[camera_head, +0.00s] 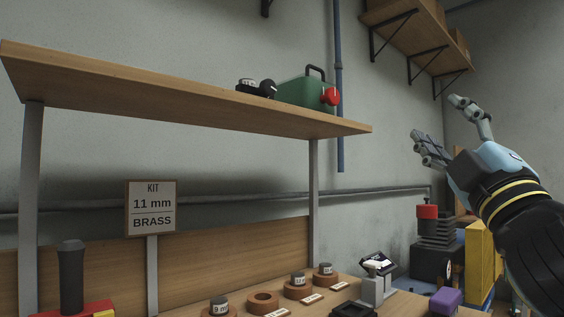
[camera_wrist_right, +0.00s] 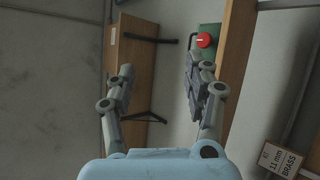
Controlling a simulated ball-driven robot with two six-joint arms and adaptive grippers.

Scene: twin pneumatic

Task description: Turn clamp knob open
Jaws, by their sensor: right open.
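My right gripper (camera_head: 437,120) is raised at the right of the head view, open and empty, with its fingers spread. In the right wrist view it (camera_wrist_right: 165,72) also shows open with nothing between the fingers. A small fixture with a pale knob (camera_head: 373,265) stands on the bench at lower centre right, below and left of the gripper. A red knob (camera_head: 330,96) sits on the green box (camera_head: 305,94) on the shelf. It also shows in the right wrist view (camera_wrist_right: 205,40), beyond a finger. I cannot tell which of these is the clamp knob. My left gripper is not in view.
A wooden shelf (camera_head: 180,92) on posts spans the bench. A sign (camera_head: 151,208) reads "KIT 11 mm BRASS". Several brown rings (camera_head: 263,302) with labels lie on the bench. A red-topped dark stack (camera_head: 428,211) and a purple block (camera_head: 446,300) stand at right.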

